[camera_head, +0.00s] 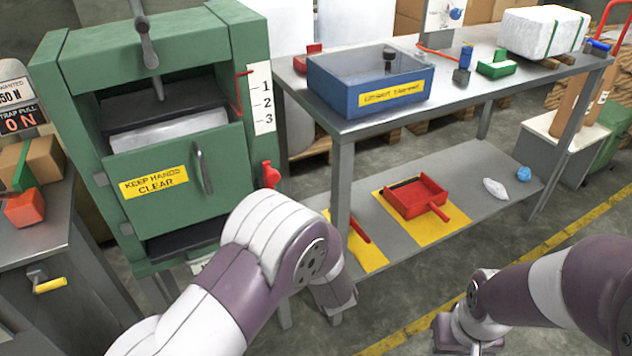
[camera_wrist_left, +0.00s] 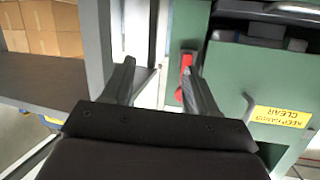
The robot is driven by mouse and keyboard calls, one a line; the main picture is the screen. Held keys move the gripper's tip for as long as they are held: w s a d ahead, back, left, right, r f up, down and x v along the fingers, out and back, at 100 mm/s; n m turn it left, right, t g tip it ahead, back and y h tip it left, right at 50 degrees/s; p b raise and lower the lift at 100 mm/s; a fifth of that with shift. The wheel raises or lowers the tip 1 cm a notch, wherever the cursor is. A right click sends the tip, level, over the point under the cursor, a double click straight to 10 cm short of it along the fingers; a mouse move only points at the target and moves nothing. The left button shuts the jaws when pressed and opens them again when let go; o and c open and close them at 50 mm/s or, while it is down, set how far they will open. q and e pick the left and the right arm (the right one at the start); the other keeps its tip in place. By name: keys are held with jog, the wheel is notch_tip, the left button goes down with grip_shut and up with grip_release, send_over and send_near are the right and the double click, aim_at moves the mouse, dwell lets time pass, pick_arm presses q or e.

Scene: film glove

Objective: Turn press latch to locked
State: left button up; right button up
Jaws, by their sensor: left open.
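The green press (camera_head: 85,160) stands at the left in the head view. Its door (camera_head: 222,160) looks closed and has a yellow sign. A red latch (camera_head: 271,174) sits on the frame just right of the door. In the left wrist view the press appears upside down. The red latch (camera_wrist_left: 185,72) shows there close beside the right-hand finger, on its inner side. My left gripper (camera_wrist_left: 160,66) is open and empty, and I see no contact with the latch. In the head view my left arm hides its gripper. My right gripper is not in view.
A grey workbench (camera_head: 350,128) stands right of the press and holds a blue bin (camera_head: 365,85). Its lower shelf holds a red tray (camera_head: 413,197). A grey side table (camera_head: 35,225) is at the left. A press handle (camera_head: 201,165) juts from the door.

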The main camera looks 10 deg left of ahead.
aim_at(274, 178)
pick_arm(q)
jog(key=a+r+n+t+y, duration=0.2)
jog(key=a+r+y, duration=0.2)
jog(key=r, duration=0.3)
jog(key=shift+m, duration=0.3)
jog(key=x, duration=0.3)
jog(key=b+x, duration=0.1)
jog(key=x, duration=0.3)
jog(key=b+x, duration=0.1)
jog(key=x, duration=0.3)
jog(key=shift+f, duration=0.3)
jog(key=shift+w+a+r, duration=0.1)
jog(key=shift+w+a, duration=0.1)
jog(key=shift+w, duration=0.3)
grip_shut()
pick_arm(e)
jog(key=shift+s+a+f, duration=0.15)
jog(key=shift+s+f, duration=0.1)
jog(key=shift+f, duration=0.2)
